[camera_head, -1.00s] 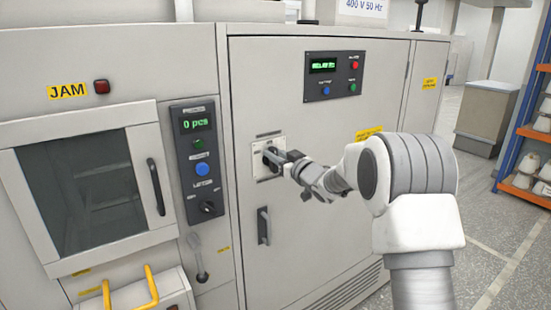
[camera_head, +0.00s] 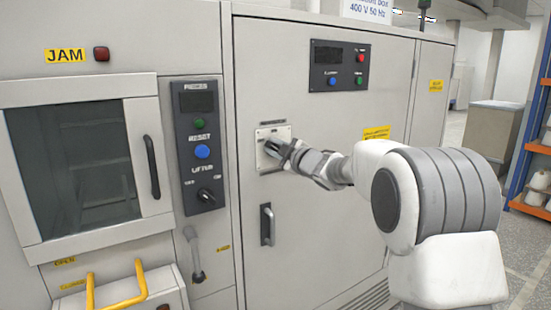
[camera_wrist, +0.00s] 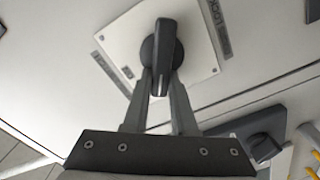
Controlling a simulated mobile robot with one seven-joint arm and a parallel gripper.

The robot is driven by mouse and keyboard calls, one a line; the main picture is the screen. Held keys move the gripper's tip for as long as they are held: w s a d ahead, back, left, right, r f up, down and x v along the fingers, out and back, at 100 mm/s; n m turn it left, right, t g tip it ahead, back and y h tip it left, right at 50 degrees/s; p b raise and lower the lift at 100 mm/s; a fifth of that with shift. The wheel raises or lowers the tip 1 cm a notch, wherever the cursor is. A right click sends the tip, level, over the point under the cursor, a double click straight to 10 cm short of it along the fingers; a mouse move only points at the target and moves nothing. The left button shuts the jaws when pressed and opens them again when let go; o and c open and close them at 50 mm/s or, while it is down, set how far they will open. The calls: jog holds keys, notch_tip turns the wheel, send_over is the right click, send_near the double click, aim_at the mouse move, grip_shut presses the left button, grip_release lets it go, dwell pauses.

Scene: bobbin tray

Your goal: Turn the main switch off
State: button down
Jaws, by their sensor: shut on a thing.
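The main switch is a dark rotary handle (camera_wrist: 163,50) on a pale square plate (camera_head: 266,133) on the cabinet door. In the wrist view the handle stands almost upright in the picture, across the tilted plate (camera_wrist: 125,40). My gripper (camera_head: 279,149) is at the switch, and its two fingers (camera_wrist: 161,82) close on the lower part of the handle from both sides. In the head view the fingers partly hide the handle. The cabinet display (camera_head: 328,55) and the counter display (camera_head: 197,102) are both dark.
A door handle (camera_head: 267,225) is below the switch. A control panel (camera_head: 198,146) with buttons and a rotary knob is to the left, beside a windowed door (camera_head: 75,165). Yellow bars (camera_head: 115,290) stick out at the lower left. Shelving (camera_head: 540,148) stands at the far right.

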jog(key=n+b, duration=0.2)
jog(key=f+n+b, duration=0.1)
jog(key=n, duration=0.1)
jog(key=shift+s+a+f+b, duration=0.1)
jog(key=shift+a+f+b, duration=0.05)
jog(key=shift+b, duration=0.25)
jog(key=shift+f+n+b, duration=0.1)
jog(key=shift+n+b, duration=0.75)
jog(key=shift+n, duration=0.45)
jog(key=c, duration=0.7)
grip_release()
jog(key=v, duration=1.7)
jog(key=shift+s+b, duration=0.2)
jog(key=shift+b, duration=0.15)
